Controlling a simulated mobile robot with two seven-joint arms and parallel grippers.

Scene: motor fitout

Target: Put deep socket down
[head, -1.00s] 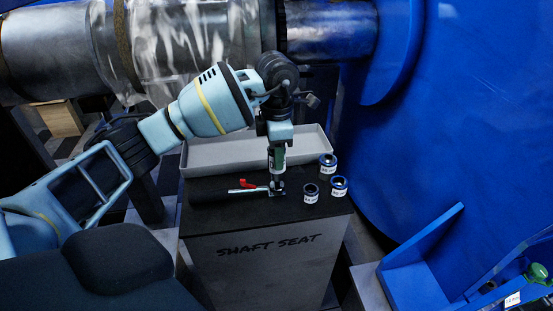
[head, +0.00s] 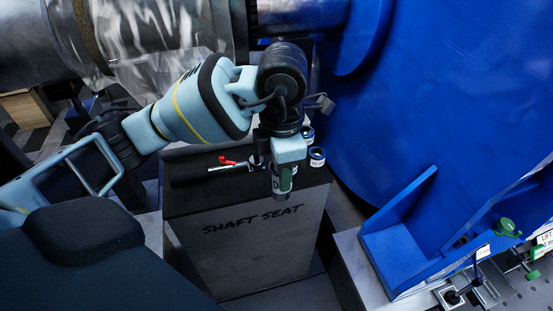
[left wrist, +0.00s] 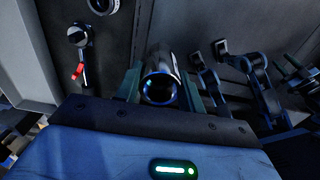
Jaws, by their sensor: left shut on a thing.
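My right gripper is not in view.
A ratchet with a red lever (head: 228,161) lies on the stand, left of my gripper. Short sockets (head: 317,157) stand at its right edge, partly hidden. A large blue housing (head: 450,90) rises on the right. The stand's top left front is bare.

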